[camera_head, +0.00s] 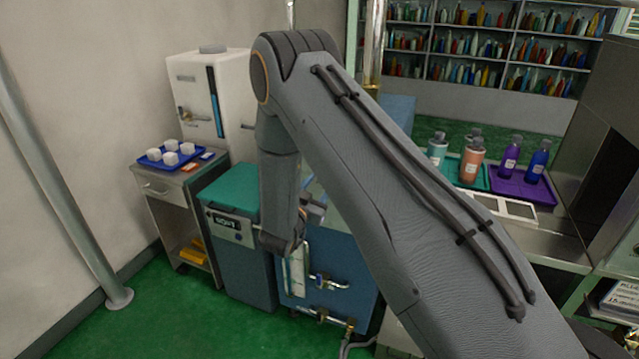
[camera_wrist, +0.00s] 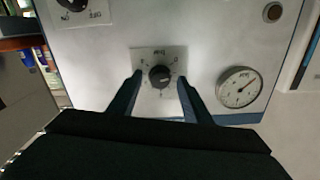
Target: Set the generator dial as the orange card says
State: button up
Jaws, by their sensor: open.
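In the wrist view a black round dial (camera_wrist: 160,76) sits on a white marked plate on a pale panel. My gripper (camera_wrist: 160,88) is open, with one finger on each side of the dial. I cannot tell whether the fingers touch it. The marks on the plate are too small to read. In the head view my arm hides the dial and most of the panel. A small orange card (camera_head: 206,156) lies on the cart at the left, beside the blue tray; its writing is too small to read.
A round gauge (camera_wrist: 240,87) is right of the dial, and another black knob (camera_wrist: 72,4) is at the upper left. Bottles stand on a purple tray (camera_head: 515,194) at right.

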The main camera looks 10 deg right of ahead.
jog(key=shift+w+d, duration=0.1)
jog(key=c, duration=1.1)
jog(key=shift+o, duration=0.2)
jog(key=shift+m+b, duration=0.3)
jog(key=shift+m, duration=0.1)
jog(key=m+b, duration=1.7)
jog(key=m, duration=0.2)
jog(key=shift+m, duration=0.4)
jog(key=shift+b, duration=0.45)
